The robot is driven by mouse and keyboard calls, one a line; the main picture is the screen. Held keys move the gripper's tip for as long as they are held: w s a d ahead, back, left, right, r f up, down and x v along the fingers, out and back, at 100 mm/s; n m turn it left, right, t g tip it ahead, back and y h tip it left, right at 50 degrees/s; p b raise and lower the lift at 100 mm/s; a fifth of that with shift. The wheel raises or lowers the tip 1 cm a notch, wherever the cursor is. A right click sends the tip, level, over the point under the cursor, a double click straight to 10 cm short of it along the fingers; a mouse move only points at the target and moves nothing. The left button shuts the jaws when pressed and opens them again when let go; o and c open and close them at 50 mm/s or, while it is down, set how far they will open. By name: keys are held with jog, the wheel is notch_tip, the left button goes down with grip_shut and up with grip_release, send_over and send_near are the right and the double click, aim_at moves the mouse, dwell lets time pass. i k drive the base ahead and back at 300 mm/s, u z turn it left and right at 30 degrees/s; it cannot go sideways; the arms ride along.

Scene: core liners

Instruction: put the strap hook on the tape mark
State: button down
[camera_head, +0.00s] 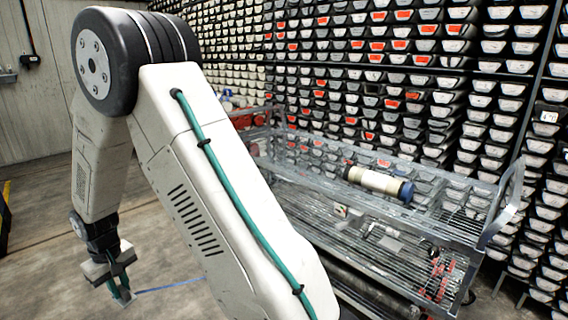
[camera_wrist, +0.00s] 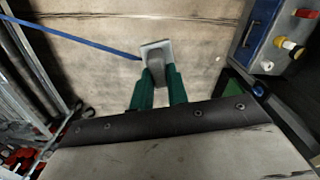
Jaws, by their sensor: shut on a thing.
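My gripper (camera_wrist: 158,88), with green fingers, is shut on the strap hook (camera_wrist: 156,52), a grey metal piece that sticks out past the fingertips. A blue strap (camera_wrist: 80,38) runs from the hook to the upper left of the wrist view. In the head view my gripper (camera_head: 123,294) points down at the lower left, and the blue strap (camera_head: 170,286) runs right from it until my arm hides it. The hook is too small to make out there. I cannot make out a tape mark in either view.
A metal cart (camera_head: 480,237) stands right of my arm, carrying a pale cylinder with a blue end (camera_head: 378,184). Racks of trays (camera_head: 400,60) fill the wall behind. In the wrist view, a blue panel with red and yellow knobs (camera_wrist: 290,47) is at right; brown floor (camera_wrist: 200,30) lies beyond the hook.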

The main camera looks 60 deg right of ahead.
aim_at(399, 172)
jog(key=i, duration=1.95)
jog(key=z, duration=2.55)
